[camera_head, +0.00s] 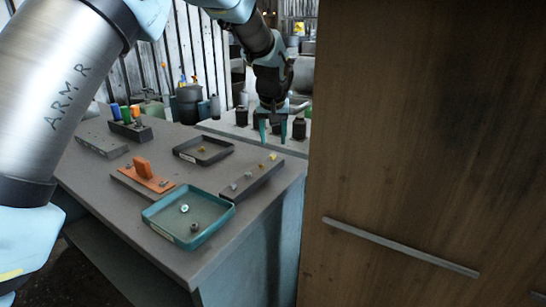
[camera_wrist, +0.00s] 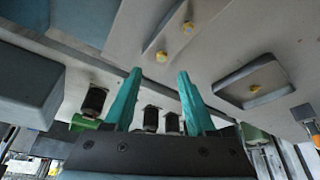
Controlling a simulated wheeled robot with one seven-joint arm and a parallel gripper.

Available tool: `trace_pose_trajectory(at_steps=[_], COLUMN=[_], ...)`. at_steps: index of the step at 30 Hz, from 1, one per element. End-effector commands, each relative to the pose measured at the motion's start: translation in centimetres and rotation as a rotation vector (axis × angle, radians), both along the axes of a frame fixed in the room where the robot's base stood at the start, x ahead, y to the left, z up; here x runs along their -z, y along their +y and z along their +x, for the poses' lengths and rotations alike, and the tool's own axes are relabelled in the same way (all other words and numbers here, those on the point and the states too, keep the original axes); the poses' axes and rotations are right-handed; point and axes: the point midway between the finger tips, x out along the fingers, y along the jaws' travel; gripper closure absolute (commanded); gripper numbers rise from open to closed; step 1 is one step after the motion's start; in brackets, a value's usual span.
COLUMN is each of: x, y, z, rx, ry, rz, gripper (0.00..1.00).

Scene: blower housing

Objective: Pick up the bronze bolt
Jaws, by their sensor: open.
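A small gold-to-bronze bolt (camera_head: 204,149) lies in the dark tray (camera_head: 176,152) on the workbench. It shows as yellowish in the wrist view (camera_wrist: 254,88), at the right. A grey block (camera_head: 252,182) on the bench's right holds several small bolts; the far one (camera_head: 272,157) looks gold. Two yellowish bolts on it show in the wrist view, one nearer (camera_wrist: 161,57) and one farther (camera_wrist: 188,28). Which piece is the bronze bolt is unclear at this size. My gripper (camera_head: 272,132) is open, empty and above the bench's far right, apart from the bolts; its teal fingers point down.
A teal tray (camera_head: 153,211) with two small metal parts is at the bench's front. An orange fixture (camera_head: 145,172) stands left of centre. Dark bottles (camera_head: 299,128) stand behind my gripper. A large wooden cabinet (camera_head: 420,150) fills the right side.

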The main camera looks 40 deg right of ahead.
Motion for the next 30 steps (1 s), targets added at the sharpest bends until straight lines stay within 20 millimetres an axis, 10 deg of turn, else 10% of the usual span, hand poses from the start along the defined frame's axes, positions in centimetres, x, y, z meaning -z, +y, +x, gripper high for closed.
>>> trace_pose_trajectory(at_steps=[22,30], x=[5.2,5.2], y=[-1.3,-1.3], z=[1.6,1.6], rx=[0.000,0.000], ry=[-0.001,-0.001], rz=[-0.001,-0.001], gripper=[0.44,0.72])
